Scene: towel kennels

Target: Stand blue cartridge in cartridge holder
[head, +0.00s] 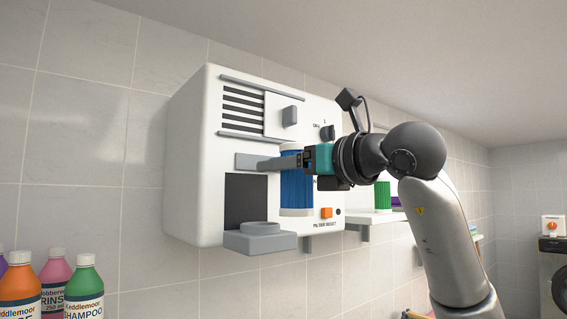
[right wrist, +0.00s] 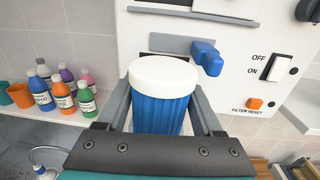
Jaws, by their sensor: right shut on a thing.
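The blue cartridge (head: 297,190) is a ribbed blue cylinder with a white cap. It is upright, in front of the white wall machine. My right gripper (head: 270,161) is shut on it from the right, near its top. In the right wrist view the cartridge (right wrist: 160,105) sits between both grey fingers, white cap towards the camera. A grey ledge with a raised round ring (head: 262,229) juts out below the machine's dark recess; it looks like the cartridge holder. The ring is empty and lies left of and below the cartridge, apart from it. My left gripper is not in view.
The white machine (head: 200,150) has vents, knobs and an orange button (head: 326,212). A blue handle (right wrist: 207,58) shows in the right wrist view. A shelf at the right bears a green cylinder (head: 382,197). Several bottles (head: 85,290) stand at the lower left.

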